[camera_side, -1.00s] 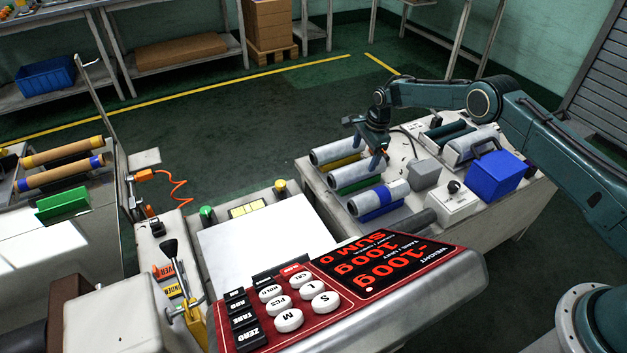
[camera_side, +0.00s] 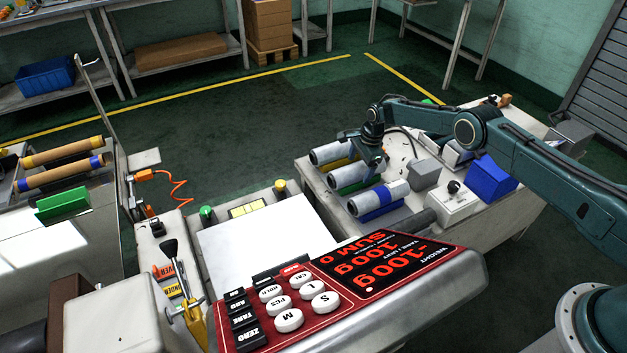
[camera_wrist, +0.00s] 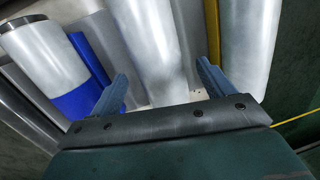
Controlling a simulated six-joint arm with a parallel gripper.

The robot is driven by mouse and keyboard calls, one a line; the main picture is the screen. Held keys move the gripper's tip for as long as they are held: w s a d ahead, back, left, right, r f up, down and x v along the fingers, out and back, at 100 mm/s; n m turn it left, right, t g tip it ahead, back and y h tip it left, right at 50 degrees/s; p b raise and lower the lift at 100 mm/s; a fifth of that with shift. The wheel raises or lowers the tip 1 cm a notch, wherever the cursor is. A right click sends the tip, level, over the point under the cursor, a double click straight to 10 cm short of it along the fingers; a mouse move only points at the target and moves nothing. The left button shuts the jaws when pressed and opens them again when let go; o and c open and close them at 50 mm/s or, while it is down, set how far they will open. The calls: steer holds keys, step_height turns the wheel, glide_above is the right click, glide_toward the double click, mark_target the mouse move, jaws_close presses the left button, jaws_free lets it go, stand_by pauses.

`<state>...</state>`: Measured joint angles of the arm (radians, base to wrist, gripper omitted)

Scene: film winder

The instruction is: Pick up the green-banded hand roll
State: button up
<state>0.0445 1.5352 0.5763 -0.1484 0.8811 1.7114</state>
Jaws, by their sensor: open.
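Three silvery rolls lie in a row on the bench at right in the side view. The middle roll (camera_side: 345,177) rests over a green holder; no green band shows clearly on it. My gripper (camera_side: 366,160) is above this middle roll, covering its right part. In the wrist view my gripper (camera_wrist: 162,88) is open, with one blue-grey finger on each side of the middle roll (camera_wrist: 150,50). Whether the fingers touch it I cannot tell. The nearer roll (camera_side: 365,202) sits on a blue holder (camera_side: 383,211), and the farther roll (camera_side: 328,154) on a yellow one.
A grey block (camera_side: 424,174), a white box with a black knob (camera_side: 452,206) and a blue box (camera_side: 492,174) stand right of the rolls. The scale with a red panel (camera_side: 300,310) is in front. Open floor lies behind the bench.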

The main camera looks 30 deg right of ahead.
mark_target(359, 165)
steer(key=shift+f, duration=0.7)
steer(key=shift+w, duration=0.1)
steer(key=c, duration=1.3)
steer(key=shift+r, duration=0.15)
step_height(359, 165, up, 20)
stand_by(0.5)
